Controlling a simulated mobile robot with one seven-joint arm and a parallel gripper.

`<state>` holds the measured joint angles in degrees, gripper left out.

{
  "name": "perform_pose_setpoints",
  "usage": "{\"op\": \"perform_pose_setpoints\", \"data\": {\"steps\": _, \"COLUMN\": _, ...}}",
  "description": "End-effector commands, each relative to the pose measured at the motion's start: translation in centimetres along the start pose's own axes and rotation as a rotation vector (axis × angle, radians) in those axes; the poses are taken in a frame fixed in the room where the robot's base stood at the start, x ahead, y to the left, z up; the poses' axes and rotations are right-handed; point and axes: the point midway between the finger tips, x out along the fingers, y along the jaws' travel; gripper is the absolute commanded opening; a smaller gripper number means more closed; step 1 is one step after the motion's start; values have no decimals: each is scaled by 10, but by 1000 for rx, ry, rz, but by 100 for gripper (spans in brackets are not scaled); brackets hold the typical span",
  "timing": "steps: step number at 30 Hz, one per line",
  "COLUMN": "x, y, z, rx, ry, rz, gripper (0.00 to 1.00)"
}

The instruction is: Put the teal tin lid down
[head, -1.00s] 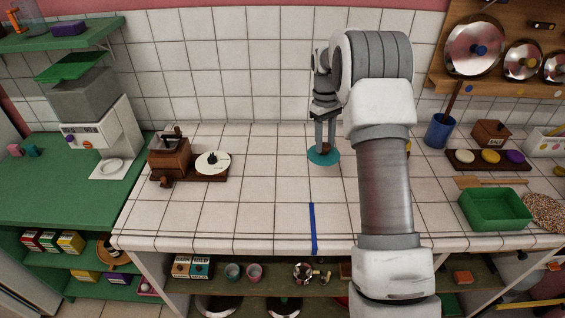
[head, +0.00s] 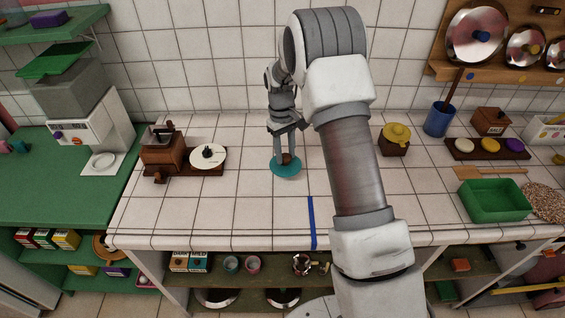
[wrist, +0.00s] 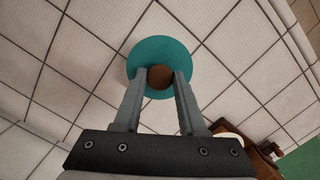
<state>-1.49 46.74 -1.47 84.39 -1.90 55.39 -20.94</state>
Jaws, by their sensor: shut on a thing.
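The teal tin lid (head: 285,170) is a flat round disc with a brown knob. My gripper (head: 286,157) is shut on the knob, pointing down, over the left-middle of the white tiled counter. In the wrist view the lid (wrist: 136,55) lies beyond my fingertips, with the knob between the two fingers (wrist: 160,78). The lid looks about level. I cannot tell whether it touches the tiles or hangs just above them.
A brown grinder (head: 160,155) and a board with a white disc (head: 208,157) stand to the left. A brown pot with a yellow lid (head: 396,138) stands to the right, beyond my arm. A blue strip (head: 312,222) lies at the front. Tiles around the lid are clear.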

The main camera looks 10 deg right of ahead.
Motion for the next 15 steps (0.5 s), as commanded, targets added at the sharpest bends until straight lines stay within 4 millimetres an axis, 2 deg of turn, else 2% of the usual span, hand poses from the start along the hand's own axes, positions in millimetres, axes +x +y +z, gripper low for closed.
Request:
{"op": "perform_pose_setpoints", "data": {"steps": 3, "x": 5, "y": -9, "z": -2, "rx": -1, "ry": 0, "rz": 0, "gripper": 0}}
{"op": "perform_pose_setpoints", "data": {"steps": 7, "x": 13, "y": -10, "z": -3, "rx": 1, "ry": -1, "rz": 0, "gripper": 0}}
{"op": "perform_pose_setpoints", "data": {"steps": 12, "x": 38, "y": -10, "z": -5, "rx": 0, "ry": -3, "rz": -2, "gripper": 0}}
{"op": "perform_pose_setpoints", "data": {"steps": 15, "x": 45, "y": -10, "z": -7, "rx": 1, "ry": 0, "rz": -1, "gripper": 0}}
